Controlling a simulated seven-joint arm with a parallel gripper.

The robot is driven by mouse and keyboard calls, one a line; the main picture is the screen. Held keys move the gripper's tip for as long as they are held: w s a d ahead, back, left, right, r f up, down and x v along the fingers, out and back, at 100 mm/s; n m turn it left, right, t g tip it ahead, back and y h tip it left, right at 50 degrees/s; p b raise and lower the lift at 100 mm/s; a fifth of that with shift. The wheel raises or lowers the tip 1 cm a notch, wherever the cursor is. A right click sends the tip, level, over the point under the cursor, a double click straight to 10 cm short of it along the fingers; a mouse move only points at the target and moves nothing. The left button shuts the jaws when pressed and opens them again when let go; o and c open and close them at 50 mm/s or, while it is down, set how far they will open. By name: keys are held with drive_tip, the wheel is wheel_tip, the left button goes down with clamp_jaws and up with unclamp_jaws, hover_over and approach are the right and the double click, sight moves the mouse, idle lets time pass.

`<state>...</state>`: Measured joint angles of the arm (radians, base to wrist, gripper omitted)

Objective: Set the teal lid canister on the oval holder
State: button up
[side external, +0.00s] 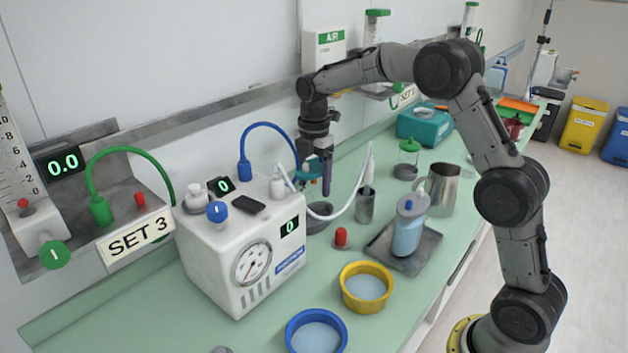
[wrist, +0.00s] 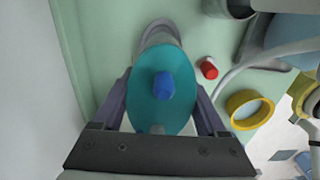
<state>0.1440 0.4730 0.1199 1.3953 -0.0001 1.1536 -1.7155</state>
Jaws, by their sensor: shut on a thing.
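The teal lid canister (wrist: 172,112) is held between the fingers of my gripper (wrist: 163,122) in the wrist view. Its round teal lid has a blue knob and hides most of the body. In the side view a bit of teal (side external: 309,170) shows beside my gripper (side external: 326,178), behind the white machine. The oval holder, a grey rimmed dish (side external: 319,217), sits on the green counter below my gripper. Its pale grey rim (wrist: 158,28) shows past the lid's upper edge in the wrist view. I cannot tell whether the canister touches it.
The white gauge machine (side external: 245,245) stands close on the left. A white hose (side external: 349,200) curves near my gripper. A grey cup (side external: 366,205), a red-topped item (side external: 341,238), a tray with a blue bottle (side external: 408,230) and a yellow bowl (side external: 366,287) stand to the right and front.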

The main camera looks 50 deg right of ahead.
sight(314, 166)
drive_tip(key=shift+f, duration=1.8)
idle(1.6)
drive_tip(key=o, duration=1.5)
drive_tip(key=shift+r, duration=3.5)
